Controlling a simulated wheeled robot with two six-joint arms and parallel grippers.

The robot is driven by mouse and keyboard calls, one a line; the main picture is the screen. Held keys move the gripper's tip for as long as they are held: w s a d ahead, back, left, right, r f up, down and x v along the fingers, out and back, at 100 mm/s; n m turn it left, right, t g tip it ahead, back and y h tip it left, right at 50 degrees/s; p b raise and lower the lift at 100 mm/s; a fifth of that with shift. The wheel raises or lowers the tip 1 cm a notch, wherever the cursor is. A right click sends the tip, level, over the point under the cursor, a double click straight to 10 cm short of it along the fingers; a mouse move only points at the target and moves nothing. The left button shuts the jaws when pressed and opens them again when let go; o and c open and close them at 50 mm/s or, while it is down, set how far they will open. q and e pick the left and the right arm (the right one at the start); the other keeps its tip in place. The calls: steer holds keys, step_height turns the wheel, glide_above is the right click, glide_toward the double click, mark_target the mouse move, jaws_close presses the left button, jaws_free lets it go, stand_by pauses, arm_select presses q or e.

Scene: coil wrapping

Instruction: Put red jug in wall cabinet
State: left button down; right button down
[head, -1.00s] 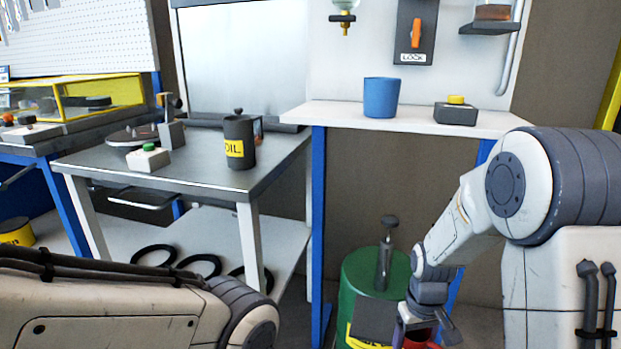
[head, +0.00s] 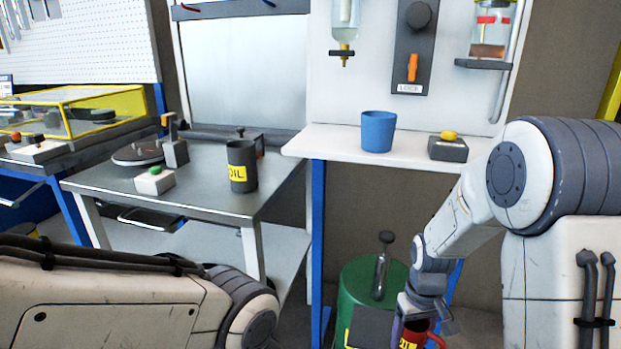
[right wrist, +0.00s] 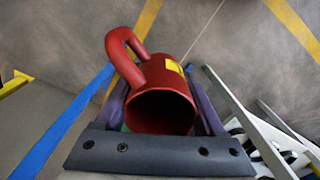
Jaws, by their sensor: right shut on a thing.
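The red jug (head: 413,335), with a yellow label and a curved handle, is in my right gripper (head: 428,312), low at the right of the head view. Its lower part is cut off by the frame edge. In the right wrist view the jug (right wrist: 160,98) sits between the two fingers, its round dark mouth facing the camera and its handle at upper left. The right gripper is shut on it. My left arm crosses the lower left, but its gripper is out of view. I cannot make out a wall cabinet for certain.
A white shelf (head: 330,143) holds a blue cup (head: 378,132) and a grey box with a yellow button (head: 448,148). A green drum (head: 355,288) stands below, close to the jug. A metal table (head: 215,195) with a dark oil can (head: 242,172) is at left.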

steer(key=s+d+r+n+p, duration=0.1)
steer(key=d+r+n+p, duration=0.25)
steer(key=r+p, duration=1.05)
steer(key=s+d+r+n+p, duration=0.15)
steer(key=d+r+p, duration=0.35)
steer(key=r+p, duration=0.85)
steer(key=a+f+m+b, duration=0.2)
steer(key=a+f+m, duration=0.4)
steer(key=a+f, duration=0.4)
steer(key=shift+w+a+m, duration=0.4)
steer(key=shift+a, duration=0.2)
